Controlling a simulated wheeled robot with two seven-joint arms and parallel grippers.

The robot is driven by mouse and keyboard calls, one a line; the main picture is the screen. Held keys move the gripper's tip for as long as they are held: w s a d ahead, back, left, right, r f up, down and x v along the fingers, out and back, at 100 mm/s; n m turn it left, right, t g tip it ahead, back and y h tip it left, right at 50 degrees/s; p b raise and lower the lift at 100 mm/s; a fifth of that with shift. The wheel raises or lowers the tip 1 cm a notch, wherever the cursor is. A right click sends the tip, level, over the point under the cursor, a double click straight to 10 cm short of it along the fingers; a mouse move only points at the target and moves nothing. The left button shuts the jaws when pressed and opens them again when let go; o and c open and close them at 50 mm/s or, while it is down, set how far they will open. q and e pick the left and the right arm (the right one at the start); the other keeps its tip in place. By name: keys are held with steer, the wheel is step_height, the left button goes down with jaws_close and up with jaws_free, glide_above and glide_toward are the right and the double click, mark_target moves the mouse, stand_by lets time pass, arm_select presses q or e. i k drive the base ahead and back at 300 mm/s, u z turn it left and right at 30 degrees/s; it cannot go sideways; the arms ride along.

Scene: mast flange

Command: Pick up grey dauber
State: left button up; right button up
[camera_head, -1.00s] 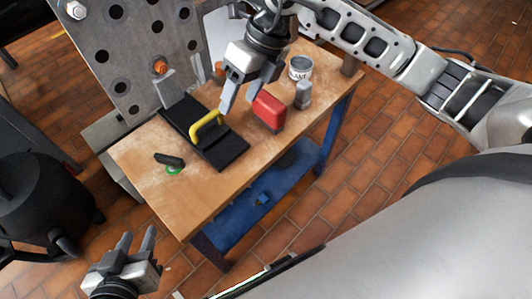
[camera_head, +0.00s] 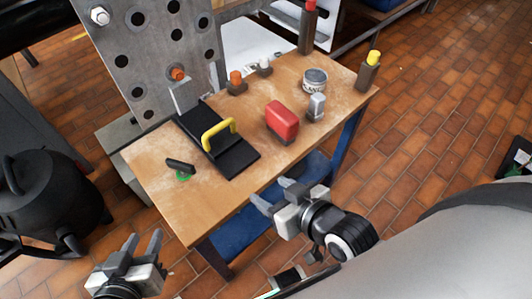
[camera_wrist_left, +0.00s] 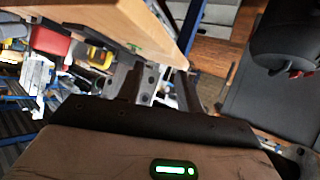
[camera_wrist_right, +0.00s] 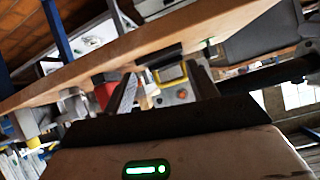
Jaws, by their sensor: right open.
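A small grey upright piece (camera_head: 316,107), which looks like the grey dauber, stands on the wooden bench (camera_head: 205,205) just right of a red block (camera_head: 282,121). A labelled tin (camera_head: 315,80) is behind it. My right gripper (camera_head: 275,194) is open and empty off the bench's front edge, below and left of the grey piece and apart from it. Its spread fingers also show in the right wrist view (camera_wrist_right: 163,92). My left gripper (camera_head: 143,243) is open and empty, low in front of the bench's left end. Its fingers show apart in the left wrist view (camera_wrist_left: 158,88).
A black plate with a yellow handle (camera_head: 219,131) and a black-handled tool (camera_head: 180,166) lie on the bench. An orange-topped piece (camera_head: 237,82), a yellow-topped post (camera_head: 368,75) and a red-topped post (camera_head: 307,30) stand towards the back. A perforated metal plate (camera_head: 150,55) rises behind.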

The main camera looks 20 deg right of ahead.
mark_target(315, 113)
steer(key=z, duration=1.15)
